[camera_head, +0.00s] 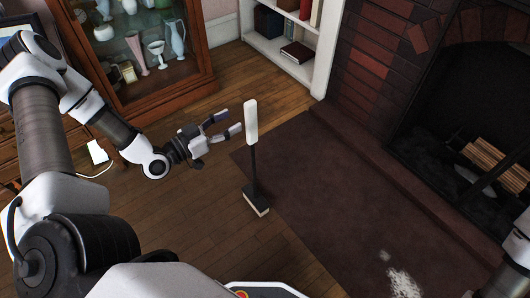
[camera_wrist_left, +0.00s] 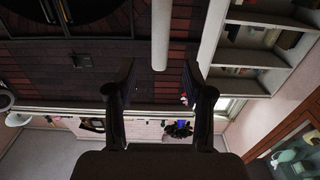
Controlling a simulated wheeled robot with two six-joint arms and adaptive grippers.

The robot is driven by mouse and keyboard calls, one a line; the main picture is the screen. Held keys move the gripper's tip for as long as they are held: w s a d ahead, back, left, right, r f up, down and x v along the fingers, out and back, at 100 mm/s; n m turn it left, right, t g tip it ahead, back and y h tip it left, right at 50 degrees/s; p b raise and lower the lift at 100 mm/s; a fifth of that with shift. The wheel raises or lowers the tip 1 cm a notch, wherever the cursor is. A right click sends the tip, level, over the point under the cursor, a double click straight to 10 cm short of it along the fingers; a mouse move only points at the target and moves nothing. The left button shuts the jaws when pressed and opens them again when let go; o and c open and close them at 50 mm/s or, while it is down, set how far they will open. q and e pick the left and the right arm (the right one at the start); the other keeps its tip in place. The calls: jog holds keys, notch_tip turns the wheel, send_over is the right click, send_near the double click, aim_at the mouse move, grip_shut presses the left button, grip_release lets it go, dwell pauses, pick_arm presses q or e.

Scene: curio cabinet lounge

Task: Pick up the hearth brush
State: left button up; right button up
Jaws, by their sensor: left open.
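The hearth brush (camera_head: 251,124) stands upright at the rug's left edge in the head view, with a white handle on top, a dark shaft and a pale-edged block at the floor. My left gripper (camera_head: 229,122) is open and empty, just left of the white handle at about its height. In the left wrist view the brush's pale handle (camera_wrist_left: 160,38) shows ahead, lined up with the gap between the spread fingers of my left gripper (camera_wrist_left: 158,76). I cannot see contact. My right gripper is out of view; only part of my right arm shows at the lower right.
A dark rug (camera_head: 310,185) lies before the brick fireplace (camera_head: 375,55), with pale powder (camera_head: 402,283) on it. A glass-fronted cabinet (camera_head: 197,92) and a white bookshelf (camera_head: 322,60) stand behind. Bare wood floor lies left of the brush.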

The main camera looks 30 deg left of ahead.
aim_at(245, 114)
pick_arm(q)
jog(key=b+x, duration=0.1)
jog(key=x, duration=0.1)
jog(key=b+x, duration=0.2)
jog(key=x, duration=0.1)
jog(key=b+x, duration=0.1)
jog(key=x, duration=0.1)
jog(key=shift+w+d+f+b, duration=0.15)
jog(key=shift+w+f+b, duration=0.15)
jog(key=shift+f+b, duration=0.1)
jog(key=shift+r, duration=0.2)
grip_shut()
